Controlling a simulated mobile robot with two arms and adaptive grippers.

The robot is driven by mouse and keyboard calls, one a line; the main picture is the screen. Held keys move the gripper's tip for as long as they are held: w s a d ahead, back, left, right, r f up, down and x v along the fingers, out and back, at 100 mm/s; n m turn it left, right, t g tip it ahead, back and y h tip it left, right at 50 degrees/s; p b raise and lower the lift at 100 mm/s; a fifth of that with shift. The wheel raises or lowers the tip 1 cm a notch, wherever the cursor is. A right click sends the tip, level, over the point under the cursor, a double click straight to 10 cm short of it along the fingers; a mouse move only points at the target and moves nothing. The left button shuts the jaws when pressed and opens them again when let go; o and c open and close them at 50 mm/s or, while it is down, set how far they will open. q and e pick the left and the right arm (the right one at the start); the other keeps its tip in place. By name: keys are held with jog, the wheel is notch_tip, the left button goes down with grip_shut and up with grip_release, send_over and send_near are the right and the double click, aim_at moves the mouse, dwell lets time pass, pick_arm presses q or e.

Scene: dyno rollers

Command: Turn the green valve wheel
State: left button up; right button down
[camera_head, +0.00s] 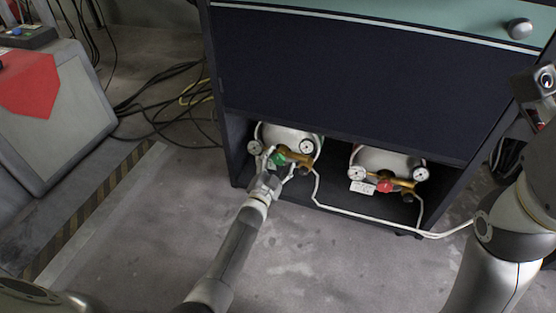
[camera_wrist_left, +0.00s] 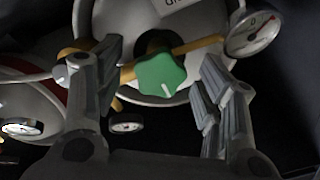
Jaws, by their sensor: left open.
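The green valve wheel (camera_head: 278,159) sits on the brass fitting of the left gas cylinder, inside the low compartment of the dark cabinet. In the left wrist view the wheel (camera_wrist_left: 160,75) has a lobed rim and a white mark near its lower edge. My left gripper (camera_head: 272,168) is at the wheel. In the left wrist view its two fingers (camera_wrist_left: 155,95) stand open on either side of the wheel, with dark gaps between them and the rim. My right arm shows at the right edge of the head view, but I cannot make out its fingers.
A red valve wheel (camera_head: 384,186) sits on the second cylinder (camera_head: 388,160) to the right. Gauges (camera_wrist_left: 253,33) flank the green wheel. A white hose (camera_head: 345,213) runs along the cabinet's front. The dark cabinet (camera_head: 340,80) overhangs the cylinders. Black cables (camera_head: 165,85) lie on the floor at left.

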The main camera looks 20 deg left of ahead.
pick_arm(q)
jog(key=s, duration=0.6)
jog(key=shift+s, duration=0.15)
jog(key=shift+a, duration=0.1)
